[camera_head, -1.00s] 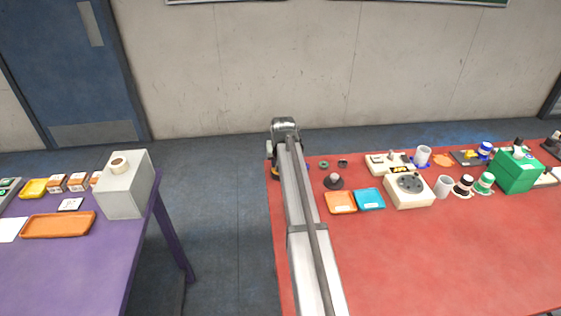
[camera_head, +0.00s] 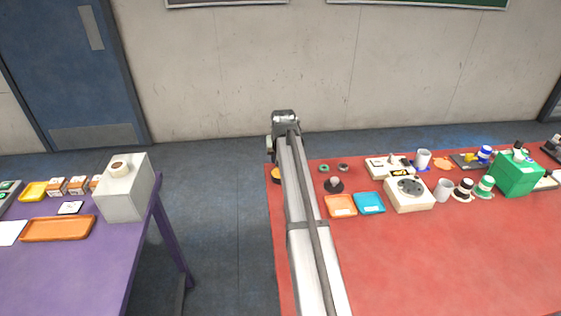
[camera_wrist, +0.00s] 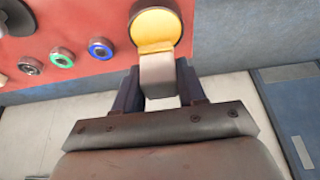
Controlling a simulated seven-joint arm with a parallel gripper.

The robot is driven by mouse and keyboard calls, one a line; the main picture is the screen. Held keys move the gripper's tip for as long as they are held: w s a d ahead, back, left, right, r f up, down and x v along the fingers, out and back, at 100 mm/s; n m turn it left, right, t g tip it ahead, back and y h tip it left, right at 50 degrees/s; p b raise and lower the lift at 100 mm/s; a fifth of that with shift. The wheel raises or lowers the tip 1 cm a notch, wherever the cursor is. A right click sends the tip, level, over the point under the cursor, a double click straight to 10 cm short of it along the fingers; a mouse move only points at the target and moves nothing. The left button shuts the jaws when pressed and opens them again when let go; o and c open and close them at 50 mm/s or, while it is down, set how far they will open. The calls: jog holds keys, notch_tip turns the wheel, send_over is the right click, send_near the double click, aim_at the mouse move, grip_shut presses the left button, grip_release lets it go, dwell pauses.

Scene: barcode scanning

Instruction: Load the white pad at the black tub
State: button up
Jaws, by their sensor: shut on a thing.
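My gripper (camera_wrist: 160,88) is shut on a pale grey block (camera_wrist: 157,72), which may carry the white pad; no pad face shows clearly. A yellow disc (camera_wrist: 155,27) with a grey rim lies just beyond the block in the wrist view. I cannot tell whether they are joined. A small black-centred round tub (camera_wrist: 30,66) is on the red table, left of green (camera_wrist: 63,57) and blue (camera_wrist: 100,48) ones. The black tub also shows in the head view (camera_head: 343,168). My arm hides most of the gripper there.
A black knob on a dark base (camera_head: 335,185) stands near the tubs. Orange (camera_head: 341,205) and blue (camera_head: 369,203) trays lie in front, with a cream device (camera_head: 409,193) to their right. The red table's front is clear. The purple table (camera_head: 75,275) stands apart at left.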

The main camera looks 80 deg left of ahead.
jog(key=shift+r, duration=1.7)
